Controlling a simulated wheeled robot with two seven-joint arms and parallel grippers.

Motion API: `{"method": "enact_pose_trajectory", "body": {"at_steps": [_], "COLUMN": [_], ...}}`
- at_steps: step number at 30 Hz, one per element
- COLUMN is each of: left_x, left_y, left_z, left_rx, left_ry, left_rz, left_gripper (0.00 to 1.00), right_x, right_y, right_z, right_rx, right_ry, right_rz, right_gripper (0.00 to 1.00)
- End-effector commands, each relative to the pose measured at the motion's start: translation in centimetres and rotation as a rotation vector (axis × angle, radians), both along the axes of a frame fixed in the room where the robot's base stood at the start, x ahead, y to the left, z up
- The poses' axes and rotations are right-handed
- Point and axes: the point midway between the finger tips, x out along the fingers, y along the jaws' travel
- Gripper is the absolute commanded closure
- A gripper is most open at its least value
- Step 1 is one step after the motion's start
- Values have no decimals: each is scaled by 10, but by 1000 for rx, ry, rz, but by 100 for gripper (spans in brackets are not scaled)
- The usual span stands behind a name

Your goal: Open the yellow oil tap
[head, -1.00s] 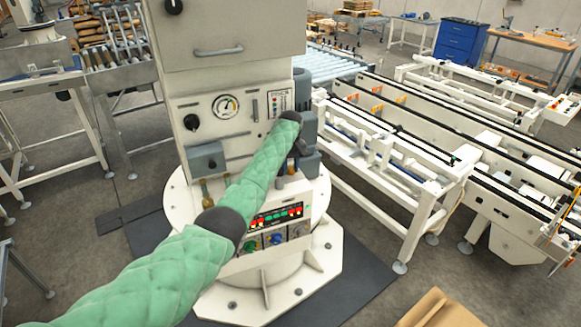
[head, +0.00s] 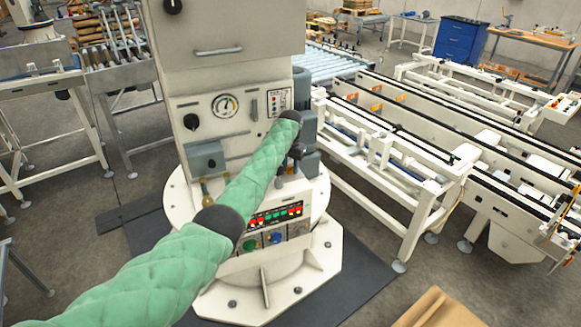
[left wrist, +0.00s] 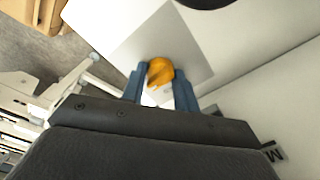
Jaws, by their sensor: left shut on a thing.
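The yellow oil tap (left wrist: 158,70) shows in the left wrist view as a small rounded yellow knob against a pale grey and white panel. My left gripper (left wrist: 160,86) is shut on it, with one blue finger on each side. In the head view my left gripper (head: 296,149) is a small dark shape at the right side of the white machine (head: 222,72), beyond the end of my green-sleeved arm. The tap is hidden there. How far the tap is turned cannot be told. My right gripper is not in view.
The machine's front carries a pressure gauge (head: 225,105), a black knob (head: 191,122) and a lit panel (head: 277,216). A white conveyor frame (head: 385,165) stands close on the right. A cardboard box (head: 437,310) is at the bottom right. Grey floor lies between.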

Motion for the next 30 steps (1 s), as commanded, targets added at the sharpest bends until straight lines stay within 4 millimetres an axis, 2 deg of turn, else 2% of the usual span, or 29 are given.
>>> {"method": "enact_pose_trajectory", "body": {"at_steps": [8, 14, 20, 21, 24, 30], "left_x": [1, 1, 1, 1, 1, 1], "left_y": [0, 0, 0, 0, 0, 0], "left_z": [3, 3, 3, 3, 3, 1], "left_rx": [0, 0, 0, 0, 0, 0], "left_ry": [-4, -4, -4, -4, -4, -1], "left_rz": [-60, -66, -65, -65, -65, -65], "left_gripper": [93, 93, 93, 68, 48, 48], "right_x": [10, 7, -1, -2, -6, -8], "right_y": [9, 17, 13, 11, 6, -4], "right_z": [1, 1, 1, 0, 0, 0], "right_rx": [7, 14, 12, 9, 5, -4], "right_ry": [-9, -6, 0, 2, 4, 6], "right_rz": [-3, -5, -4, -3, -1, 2], "right_gripper": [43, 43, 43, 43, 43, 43]}}
